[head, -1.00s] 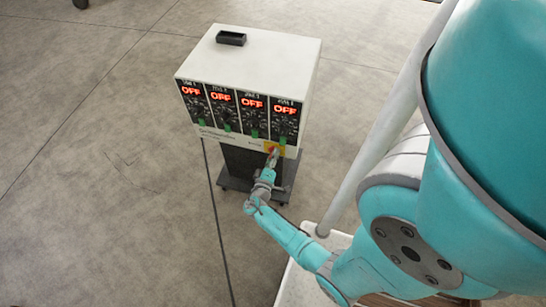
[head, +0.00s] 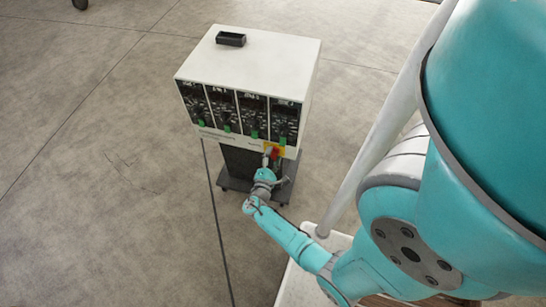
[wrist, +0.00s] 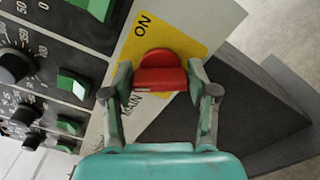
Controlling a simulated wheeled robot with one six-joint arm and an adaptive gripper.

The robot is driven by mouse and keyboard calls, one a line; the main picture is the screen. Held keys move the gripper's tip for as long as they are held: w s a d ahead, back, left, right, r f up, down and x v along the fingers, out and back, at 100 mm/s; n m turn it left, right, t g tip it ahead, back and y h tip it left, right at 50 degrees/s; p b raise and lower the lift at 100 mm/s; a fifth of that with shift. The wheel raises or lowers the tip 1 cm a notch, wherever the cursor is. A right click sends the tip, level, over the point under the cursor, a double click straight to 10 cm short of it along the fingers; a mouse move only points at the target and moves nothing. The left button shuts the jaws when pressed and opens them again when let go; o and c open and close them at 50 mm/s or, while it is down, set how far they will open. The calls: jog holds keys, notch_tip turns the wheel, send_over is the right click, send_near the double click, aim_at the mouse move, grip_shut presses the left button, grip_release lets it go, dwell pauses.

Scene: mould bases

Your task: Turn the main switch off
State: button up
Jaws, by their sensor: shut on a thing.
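The main switch is a red knob (wrist: 160,72) on a yellow plate (wrist: 190,42) marked "ON" and "MAIN" in the wrist view. In the head view the red knob (head: 275,153) sits low on the right of the cabinet's front. My gripper (wrist: 160,76) has one finger on each side of the knob and is shut on it. In the head view my gripper (head: 268,157) reaches the plate from below and partly hides it. The displays on the cabinet's front are dark.
The white cabinet (head: 262,62) stands on a dark wheeled base (head: 236,185), with a small black tray (head: 230,39) on top. Black control modules with knobs and green switches (wrist: 74,84) lie left of the main switch. The floor around is clear.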

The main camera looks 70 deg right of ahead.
jog(key=shift+w+n, duration=0.1)
jog(key=shift+n, duration=1.1)
jog(key=o, duration=1.2)
jog(key=shift+c, duration=0.2)
jog(key=s+a, duration=0.1)
jog(key=a, duration=1.1)
